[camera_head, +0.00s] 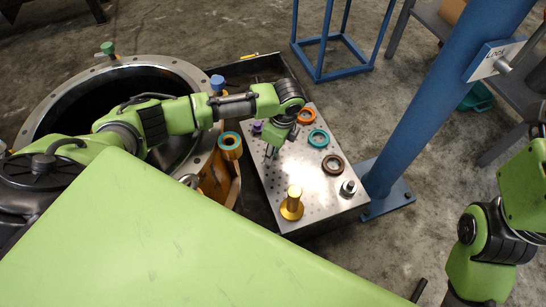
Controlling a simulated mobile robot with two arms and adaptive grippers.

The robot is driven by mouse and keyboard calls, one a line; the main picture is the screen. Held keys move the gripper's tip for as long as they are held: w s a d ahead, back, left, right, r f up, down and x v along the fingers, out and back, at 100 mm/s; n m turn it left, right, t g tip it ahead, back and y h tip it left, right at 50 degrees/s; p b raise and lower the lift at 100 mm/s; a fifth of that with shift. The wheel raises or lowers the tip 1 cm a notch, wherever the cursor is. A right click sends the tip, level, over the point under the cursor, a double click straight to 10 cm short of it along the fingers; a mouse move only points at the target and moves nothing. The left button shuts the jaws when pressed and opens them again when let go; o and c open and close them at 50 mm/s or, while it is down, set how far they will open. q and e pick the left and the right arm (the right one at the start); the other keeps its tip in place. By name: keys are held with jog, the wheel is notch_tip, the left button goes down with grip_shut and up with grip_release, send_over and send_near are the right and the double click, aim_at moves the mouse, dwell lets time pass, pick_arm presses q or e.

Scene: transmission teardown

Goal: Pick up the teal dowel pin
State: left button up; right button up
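No pin that I can clearly identify as the teal dowel pin shows. A green-topped pin (108,48) stands on the far rim of the big round housing (190,72), and a blue-topped pin (217,84) stands on its right rim. My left gripper (270,153) points down over the left part of the metal plate table (310,190), beside a small purple part (257,127). Its fingers are small and partly hidden, so I cannot tell whether it is open or holds anything. My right arm hangs at the right edge; its gripper is not clearly visible.
On the plate are an orange ring (306,116), a teal ring (318,138), a brown ring (333,165), a yellow stepped part (292,204) and a silver part (348,188). A blue post (425,95) stands right of the plate. A blue frame (330,72) stands behind.

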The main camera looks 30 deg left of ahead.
pick_arm(q)
jog(key=shift+f, duration=0.1)
grip_shut()
